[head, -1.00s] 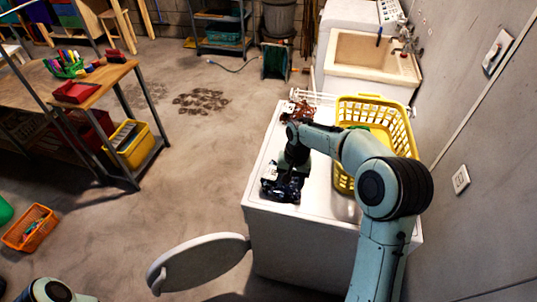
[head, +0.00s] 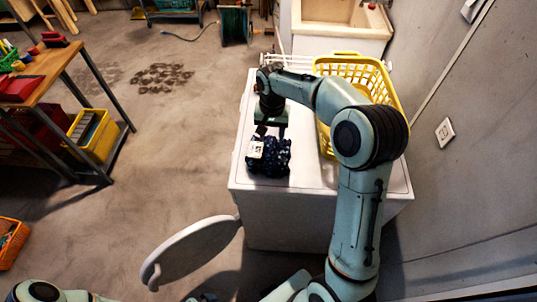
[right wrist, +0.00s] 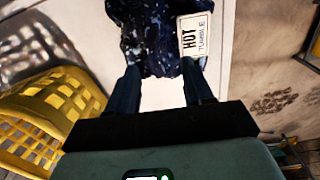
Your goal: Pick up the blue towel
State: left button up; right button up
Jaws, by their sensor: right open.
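The blue towel (head: 272,157) is a dark navy, speckled, crumpled bundle on the white machine top, near its front left. It carries a white label reading "HOT TUMBLE", which shows in the right wrist view (right wrist: 195,36). My right gripper (head: 270,132) points down just behind the towel. In the right wrist view its two fingers are apart, with the towel (right wrist: 150,40) at and between their tips; I cannot tell whether they touch it. Part of my left arm shows at the bottom left of the head view, but its gripper is not seen.
A yellow laundry basket (head: 325,130) stands on the machine (head: 234,178) right of the towel, close to my right forearm. A round white door (head: 190,250) hangs open at the front left. A grey wall (head: 460,200) bounds the right.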

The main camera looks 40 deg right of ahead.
aim_at(273, 141)
jog(key=f, duration=0.5)
jog(key=shift+d, duration=0.25)
grip_shut()
jog(key=shift+r, duration=0.1)
pick_arm(q)
jog(key=shift+w+r+p, duration=1.25)
jog(key=shift+w+r, duration=0.45)
jog(key=shift+w, duration=0.05)
pick_arm(e)
notch_tip(273, 141, up, 20)
